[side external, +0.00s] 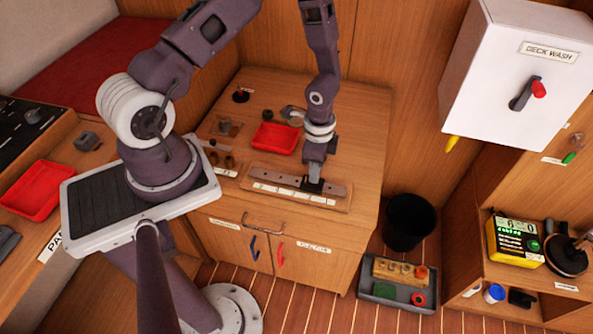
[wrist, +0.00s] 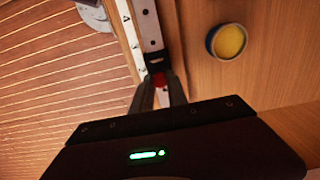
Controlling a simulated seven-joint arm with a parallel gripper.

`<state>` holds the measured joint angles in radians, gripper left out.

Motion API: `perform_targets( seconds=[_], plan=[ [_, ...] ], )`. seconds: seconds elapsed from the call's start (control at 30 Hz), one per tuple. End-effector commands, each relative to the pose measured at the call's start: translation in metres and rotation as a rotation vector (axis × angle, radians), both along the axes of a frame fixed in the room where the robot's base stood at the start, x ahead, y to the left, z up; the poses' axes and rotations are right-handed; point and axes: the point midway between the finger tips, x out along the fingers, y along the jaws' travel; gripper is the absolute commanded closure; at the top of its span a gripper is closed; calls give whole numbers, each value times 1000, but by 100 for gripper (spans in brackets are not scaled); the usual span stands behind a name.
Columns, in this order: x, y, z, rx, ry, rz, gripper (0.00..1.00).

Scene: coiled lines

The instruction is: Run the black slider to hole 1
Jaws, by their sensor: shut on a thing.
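The slider track (side external: 270,177) is a grey metal rail with holes on a wooden board, with a row of white labels along its front edge. The black slider (side external: 313,186) sits on the track right of its middle. My gripper (side external: 314,178) reaches down onto the slider and is shut on it. In the wrist view the rail (wrist: 148,25) runs up from between my fingers (wrist: 159,88). Something red shows between the fingertips, with a dark block just beyond. The fingers hide most of the slider, and the label numbers are too small to read.
A red tray (side external: 276,136) lies behind the track. A round cup with yellow inside (wrist: 228,41) stands beside the rail in the wrist view. A black bin (side external: 409,222) and a grey tray (side external: 398,290) are on the floor to the right. The white deck wash box (side external: 510,75) hangs on the right wall.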

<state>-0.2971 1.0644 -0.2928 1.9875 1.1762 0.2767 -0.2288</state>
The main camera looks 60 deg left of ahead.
Motion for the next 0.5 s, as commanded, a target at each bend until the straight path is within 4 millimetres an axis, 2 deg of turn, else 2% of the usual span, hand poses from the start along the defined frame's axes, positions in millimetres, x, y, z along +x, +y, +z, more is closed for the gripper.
perform_targets(
  seconds=[0.5],
  plan=[
    [4,-5,0,-1,-1,-1,100]
  ],
)
